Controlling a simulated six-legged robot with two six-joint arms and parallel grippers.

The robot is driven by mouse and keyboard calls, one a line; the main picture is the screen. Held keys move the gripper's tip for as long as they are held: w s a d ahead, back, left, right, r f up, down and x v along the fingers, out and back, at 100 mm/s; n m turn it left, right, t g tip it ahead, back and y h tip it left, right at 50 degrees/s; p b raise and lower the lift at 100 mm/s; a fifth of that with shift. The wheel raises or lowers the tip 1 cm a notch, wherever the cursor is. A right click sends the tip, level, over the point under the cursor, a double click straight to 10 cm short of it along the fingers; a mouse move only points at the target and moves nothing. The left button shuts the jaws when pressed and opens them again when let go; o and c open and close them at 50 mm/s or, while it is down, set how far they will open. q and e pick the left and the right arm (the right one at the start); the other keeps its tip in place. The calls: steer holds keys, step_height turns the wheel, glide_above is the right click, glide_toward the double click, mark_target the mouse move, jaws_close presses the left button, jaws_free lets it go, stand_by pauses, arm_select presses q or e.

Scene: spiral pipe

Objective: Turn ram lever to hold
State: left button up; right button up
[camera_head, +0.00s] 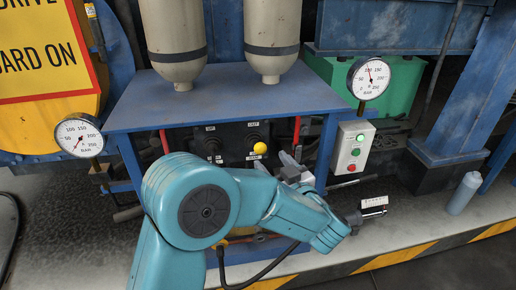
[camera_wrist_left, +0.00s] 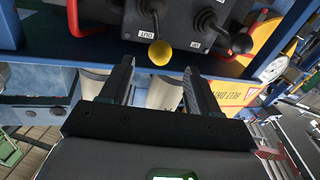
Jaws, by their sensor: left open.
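A black control panel (camera_head: 232,143) under the blue bench carries two levers. The right one has a yellow ball knob (camera_head: 260,148); the other has a black knob. Which is the ram lever I cannot tell. My left gripper (camera_head: 288,162) is just right of the yellow knob, partly hidden by my arm. In the left wrist view my gripper (camera_wrist_left: 160,80) is open, its two dark fingers apart with nothing between them. The yellow knob (camera_wrist_left: 160,54) shows just beyond the fingertips, not gripped. The black-knobbed lever (camera_wrist_left: 240,43) is to its right. My right gripper is not in view.
The blue bench (camera_head: 225,98) with two cream cylinders overhangs the panel. Red uprights flank the panel. A grey button box (camera_head: 352,147) stands to the right, with round gauges at both sides. A grey bottle (camera_head: 464,193) stands on the floor at right.

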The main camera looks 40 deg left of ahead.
mark_target(258, 146)
arm_select(q)
steer(key=x, duration=0.9)
steer(key=shift+s+b, duration=0.1)
steer(key=shift+b, duration=0.25)
jaws_close()
